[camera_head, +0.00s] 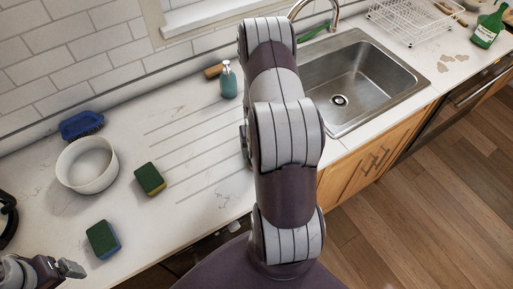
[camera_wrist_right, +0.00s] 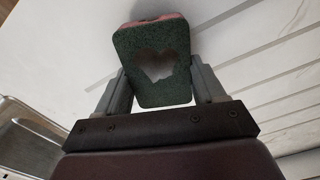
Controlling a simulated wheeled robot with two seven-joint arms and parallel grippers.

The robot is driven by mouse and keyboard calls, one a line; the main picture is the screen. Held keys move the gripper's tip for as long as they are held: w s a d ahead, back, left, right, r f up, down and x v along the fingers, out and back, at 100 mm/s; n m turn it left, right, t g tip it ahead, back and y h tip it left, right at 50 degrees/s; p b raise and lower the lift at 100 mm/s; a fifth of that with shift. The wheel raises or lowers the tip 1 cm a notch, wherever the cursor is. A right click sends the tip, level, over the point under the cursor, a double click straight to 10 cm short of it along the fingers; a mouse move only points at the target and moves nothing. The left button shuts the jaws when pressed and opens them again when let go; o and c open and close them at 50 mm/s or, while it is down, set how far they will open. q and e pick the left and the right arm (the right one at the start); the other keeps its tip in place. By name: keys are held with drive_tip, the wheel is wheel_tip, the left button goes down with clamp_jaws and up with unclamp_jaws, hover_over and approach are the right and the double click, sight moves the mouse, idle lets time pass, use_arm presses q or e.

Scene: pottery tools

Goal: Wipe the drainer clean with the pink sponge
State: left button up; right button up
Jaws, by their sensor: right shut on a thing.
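My right gripper (camera_wrist_right: 160,95) is shut on the pink sponge (camera_wrist_right: 152,62). Its dark green face with a pale heart shape faces the wrist camera, and a pink edge shows at the top. The grooved drainer (camera_head: 188,140) is the lined part of the white counter left of the sink; its grooves also show in the right wrist view (camera_wrist_right: 255,75). The sponge is over or on the counter near the grooves; I cannot tell if it touches. In the head view my right arm hides its gripper and the sponge. My left gripper (camera_head: 72,268) is at the lower left, apart from the sponges.
Two green-topped sponges (camera_head: 149,179) (camera_head: 102,240) lie left of the drainer. A white bowl (camera_head: 87,165), blue brush (camera_head: 82,125) and soap bottle (camera_head: 228,80) stand nearby. The sink (camera_head: 350,80), brown stains (camera_head: 455,60), wire rack (camera_head: 410,22) and green bottle (camera_head: 487,28) are right.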

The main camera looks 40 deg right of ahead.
drive_tip(key=shift+f+b, duration=0.45)
drive_tip(key=shift+f, duration=0.15)
idle(0.4)
drive_tip(key=shift+a, duration=0.1)
drive_tip(key=shift+w+a+p, duration=0.15)
drive_tip(key=shift+a, duration=0.4)
drive_tip(key=shift+w+a+p, duration=0.15)
drive_tip(key=shift+a, duration=0.4)
drive_tip(key=shift+w+a, duration=0.1)
drive_tip(key=shift+a, duration=0.25)
drive_tip(key=shift+d, duration=0.1)
drive_tip(key=shift+s+d+b, duration=0.1)
drive_tip(key=shift+s+d, duration=0.15)
drive_tip(key=shift+d, duration=0.7)
drive_tip(key=shift+s+d+b, duration=0.1)
drive_tip(key=shift+s+d, duration=0.15)
drive_tip(key=shift+d, duration=0.7)
drive_tip(key=shift+s+d+b, duration=0.1)
drive_tip(key=shift+s+d, duration=0.15)
drive_tip(key=shift+d, duration=0.7)
